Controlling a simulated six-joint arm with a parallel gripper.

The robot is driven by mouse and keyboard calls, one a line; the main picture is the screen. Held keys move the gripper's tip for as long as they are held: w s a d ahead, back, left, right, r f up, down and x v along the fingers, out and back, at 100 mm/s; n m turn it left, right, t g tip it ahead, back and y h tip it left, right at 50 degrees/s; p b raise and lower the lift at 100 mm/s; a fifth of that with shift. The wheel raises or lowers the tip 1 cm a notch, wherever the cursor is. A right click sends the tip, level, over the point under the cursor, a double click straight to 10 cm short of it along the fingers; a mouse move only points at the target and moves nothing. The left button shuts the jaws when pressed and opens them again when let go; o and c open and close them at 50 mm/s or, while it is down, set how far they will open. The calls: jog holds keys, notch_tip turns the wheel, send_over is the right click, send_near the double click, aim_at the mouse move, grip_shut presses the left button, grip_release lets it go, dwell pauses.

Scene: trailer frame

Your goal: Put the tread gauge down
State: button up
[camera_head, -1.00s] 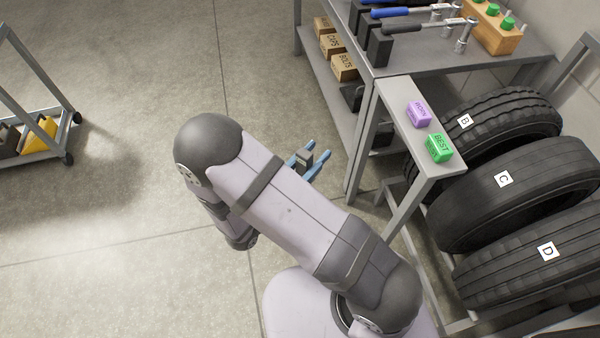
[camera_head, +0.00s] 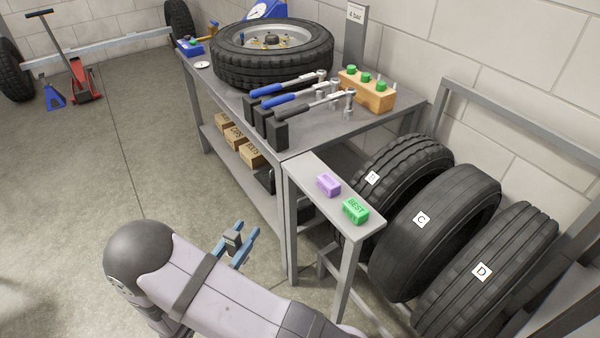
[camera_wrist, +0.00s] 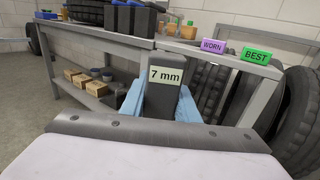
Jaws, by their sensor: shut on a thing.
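The tread gauge (camera_head: 232,242) is a dark block between the blue fingers of my gripper (camera_head: 246,229). In the wrist view the gauge (camera_wrist: 163,100) faces me upright, with a white "7 mm" label. My gripper is shut on it and holds it in the air, left of the narrow grey stand and below its top in the head view. The gauge's lower end is hidden in the wrist view by my own wrist.
Purple "WORN" (camera_head: 328,184) and green "BEST" (camera_head: 355,210) blocks sit on the narrow stand (camera_head: 318,208). Tyres marked B (camera_head: 405,160), C (camera_head: 440,235) and D (camera_head: 490,275) lean at right. The workbench (camera_head: 305,140) carries wrenches, a socket block (camera_head: 367,92) and a wheel (camera_head: 270,65).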

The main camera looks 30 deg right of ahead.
jog(key=w+d+r+m+g+h, duration=0.1)
jog(key=w+d+r+m+g, duration=0.15)
jog(key=w+d+r, duration=0.35)
jog(key=w+d+r+m+g+h, duration=0.1)
jog(key=w+d+r+m+g, duration=0.15)
jog(key=d, duration=0.65)
jog(key=d+r+m+g+p, duration=0.1)
jog(key=d+r+g, duration=0.4)
jog(key=d+r, duration=0.65)
jog(key=shift+h, duration=0.4)
jog(key=shift+s+d+f+b, duration=0.15)
jog(key=shift+d+f, duration=0.1)
jog(key=shift+f, duration=1.65)
jog(key=shift+w+d+f+b, duration=0.1)
jog(key=shift+d+f+b, duration=0.15)
jog(key=shift+f, duration=1.65)
jog(key=shift+s+d+f+b, duration=0.1)
jog(key=shift+d+f, duration=0.2)
jog(key=shift+f, duration=1.6)
jog(key=shift+f, duration=0.2)
jog(key=o, duration=1.1)
jog(key=shift+o, duration=0.2)
